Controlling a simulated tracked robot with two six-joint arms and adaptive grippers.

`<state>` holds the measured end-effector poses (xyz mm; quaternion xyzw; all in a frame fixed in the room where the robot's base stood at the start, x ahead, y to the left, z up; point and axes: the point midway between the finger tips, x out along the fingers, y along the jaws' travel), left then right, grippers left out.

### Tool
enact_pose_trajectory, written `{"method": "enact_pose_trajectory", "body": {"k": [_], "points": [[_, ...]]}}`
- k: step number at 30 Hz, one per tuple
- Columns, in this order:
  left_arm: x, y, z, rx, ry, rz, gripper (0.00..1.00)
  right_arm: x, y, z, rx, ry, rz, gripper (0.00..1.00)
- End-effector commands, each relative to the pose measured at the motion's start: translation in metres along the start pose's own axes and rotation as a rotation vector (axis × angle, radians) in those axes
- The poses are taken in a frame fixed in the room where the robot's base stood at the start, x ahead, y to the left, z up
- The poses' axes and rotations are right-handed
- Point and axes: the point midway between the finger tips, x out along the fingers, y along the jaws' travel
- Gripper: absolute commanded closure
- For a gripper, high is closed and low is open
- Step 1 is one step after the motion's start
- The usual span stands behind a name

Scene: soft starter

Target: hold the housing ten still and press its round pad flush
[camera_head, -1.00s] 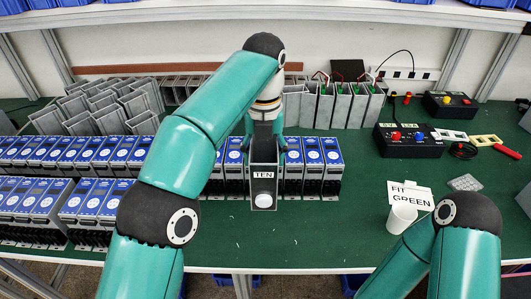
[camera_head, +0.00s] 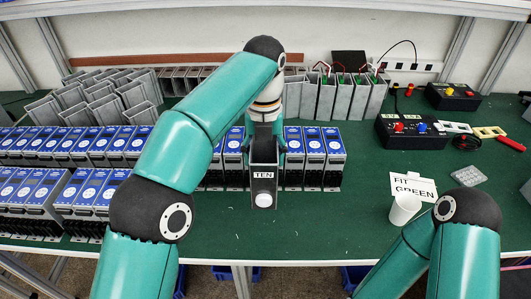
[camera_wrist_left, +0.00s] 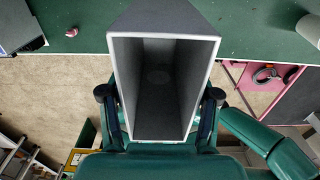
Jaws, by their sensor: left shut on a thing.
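The housing ten (camera_head: 264,185) is a grey open-topped box with a "TEN" label on its front. Its white round pad (camera_head: 264,200) shows low on the front face; I cannot tell whether it is flush. My left gripper (camera_head: 265,142) is shut on the housing near its far, upper end. In the left wrist view the housing (camera_wrist_left: 115,85) shows its open mouth and hollow inside, between the two dark fingers (camera_wrist_left: 160,97). The pad is hidden there. My right arm enters at the lower right of the head view, with its gripper out of view.
Rows of blue-faced units (camera_head: 320,155) stand behind and left of the housing. Empty grey housings (camera_head: 120,95) stand at the back left. A white cup (camera_head: 404,209), a "FIT GREEN" card (camera_head: 420,188) and black test boxes (camera_head: 410,132) are at right. Green mat in front is clear.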

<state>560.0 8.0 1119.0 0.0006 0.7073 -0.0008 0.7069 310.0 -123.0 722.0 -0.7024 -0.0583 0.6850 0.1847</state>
Motion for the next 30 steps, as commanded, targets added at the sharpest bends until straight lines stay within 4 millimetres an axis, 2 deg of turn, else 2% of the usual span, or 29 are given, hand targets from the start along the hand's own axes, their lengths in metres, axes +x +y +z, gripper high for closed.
{"method": "enact_pose_trajectory", "body": {"k": [30], "points": [[0.042,0.0,0.0,-0.001,-0.001,-0.001,1.0,0.026,0.009,0.0,0.0,0.0,0.0,0.13]]}}
